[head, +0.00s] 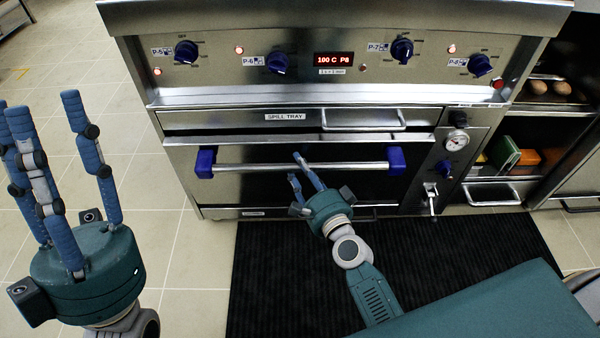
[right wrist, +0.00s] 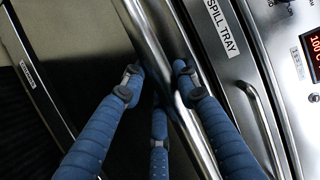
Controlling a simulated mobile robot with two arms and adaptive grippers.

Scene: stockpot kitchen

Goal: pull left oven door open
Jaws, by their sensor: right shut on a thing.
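The oven door (head: 240,187) is a dark steel panel below the spill tray. It looks shut or nearly so; a small gap cannot be ruled out. Its handle (head: 250,167) is a horizontal steel bar with blue end mounts. My right gripper (head: 299,166) is shut on the handle near its middle. In the right wrist view, the blue fingers lie on both sides of the steel handle bar (right wrist: 148,40). My left gripper (head: 48,106) is empty and open, fingers up, left of the oven and apart from it.
Above the door are the spill tray (head: 240,118) and a panel with blue knobs (head: 186,52). A gauge (head: 457,141) and a valve lever (head: 431,197) sit right of the door. A black mat (head: 270,280) covers the floor in front. Open shelves stand at right.

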